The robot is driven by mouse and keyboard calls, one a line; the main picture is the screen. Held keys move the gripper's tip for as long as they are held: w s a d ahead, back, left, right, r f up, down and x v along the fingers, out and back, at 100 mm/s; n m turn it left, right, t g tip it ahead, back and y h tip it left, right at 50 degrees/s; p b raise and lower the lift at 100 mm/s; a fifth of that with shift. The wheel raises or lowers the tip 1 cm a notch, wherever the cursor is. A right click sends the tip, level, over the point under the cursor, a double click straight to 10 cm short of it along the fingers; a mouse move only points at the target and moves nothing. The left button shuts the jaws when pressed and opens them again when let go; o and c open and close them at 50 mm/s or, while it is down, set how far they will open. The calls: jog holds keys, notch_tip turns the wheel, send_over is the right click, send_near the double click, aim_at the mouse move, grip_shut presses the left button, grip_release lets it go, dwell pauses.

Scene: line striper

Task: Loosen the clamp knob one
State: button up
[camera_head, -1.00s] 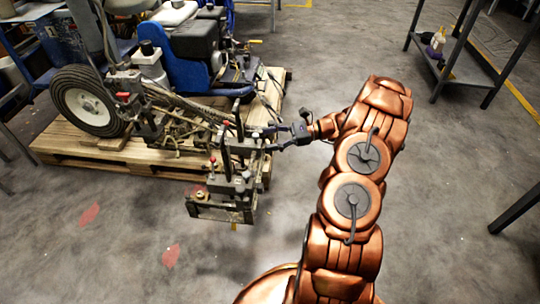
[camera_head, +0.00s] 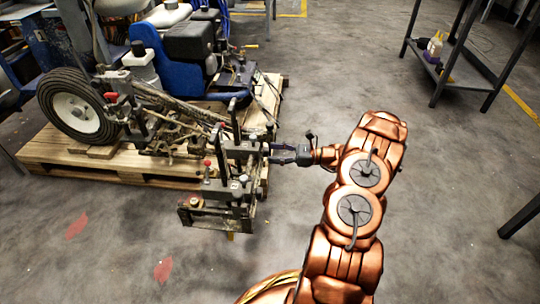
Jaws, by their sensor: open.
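The line striper (camera_head: 180,110) stands on a wooden pallet (camera_head: 120,172), its front frame (camera_head: 225,190) reaching past the pallet's near right edge. I cannot tell which is clamp knob one. My gripper (camera_head: 271,153) is at the right side of the front frame, pointing left, its fingers open. Its fingertips are close to the frame's upright and clamp parts; whether they touch or surround a knob is too small to tell.
A dark metal shelf (camera_head: 450,65) with bottles stands at the upper right. A dark table leg (camera_head: 520,212) is at the right edge. The large wheel (camera_head: 78,105) is at the left. The concrete floor around the pallet's right side is free.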

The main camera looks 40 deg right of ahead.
jog(key=shift+x, duration=1.05)
jog(key=c, duration=1.1)
